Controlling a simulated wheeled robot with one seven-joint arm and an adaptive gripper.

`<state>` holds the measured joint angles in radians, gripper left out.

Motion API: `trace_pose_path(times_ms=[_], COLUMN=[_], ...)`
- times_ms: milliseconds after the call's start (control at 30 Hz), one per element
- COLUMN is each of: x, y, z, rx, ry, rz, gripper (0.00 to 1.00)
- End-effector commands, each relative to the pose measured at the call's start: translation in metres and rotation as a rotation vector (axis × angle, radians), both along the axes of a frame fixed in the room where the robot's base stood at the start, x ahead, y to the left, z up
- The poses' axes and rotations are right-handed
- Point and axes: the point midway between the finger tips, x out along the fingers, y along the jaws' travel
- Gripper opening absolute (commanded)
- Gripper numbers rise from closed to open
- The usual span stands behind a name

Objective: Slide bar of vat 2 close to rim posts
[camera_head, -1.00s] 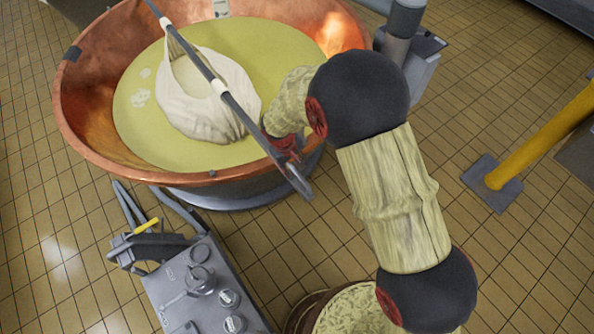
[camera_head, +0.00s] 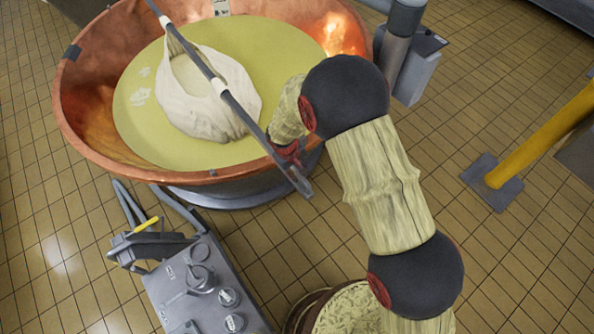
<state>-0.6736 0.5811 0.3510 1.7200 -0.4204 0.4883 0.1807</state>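The copper vat (camera_head: 88,92) at the upper left holds yellow liquid (camera_head: 140,125). A grey bar (camera_head: 240,112) with white bands lies across the vat, its near end sticking out past the front rim. A whitish cloth bundle (camera_head: 190,108) hangs from the bar into the liquid. A small dark rim post (camera_head: 72,53) shows on the left rim, and a pale plate with marks (camera_head: 221,7) shows at the far rim. My gripper (camera_head: 286,151) is at the bar near the front right rim. Its fingers are mostly hidden behind the bar and my arm, so their opening does not show.
A grey control panel (camera_head: 205,285) with knobs and a yellow-handled part (camera_head: 146,225) stands below the vat. A grey post (camera_head: 398,45) stands right of the vat. A yellow rail (camera_head: 540,140) on a floor plate is at right. Tiled floor between is clear.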

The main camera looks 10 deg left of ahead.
Motion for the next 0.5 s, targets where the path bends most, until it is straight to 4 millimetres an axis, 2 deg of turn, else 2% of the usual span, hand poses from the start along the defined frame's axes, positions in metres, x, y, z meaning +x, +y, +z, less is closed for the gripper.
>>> trace_pose_path(times_ms=[300,500], x=[0.0,0.0], y=[0.0,0.0], z=[0.0001,0.0001], rx=[0.0,0.0], ry=[0.0,0.0], rz=[0.0,0.0], gripper=[0.0,0.0])
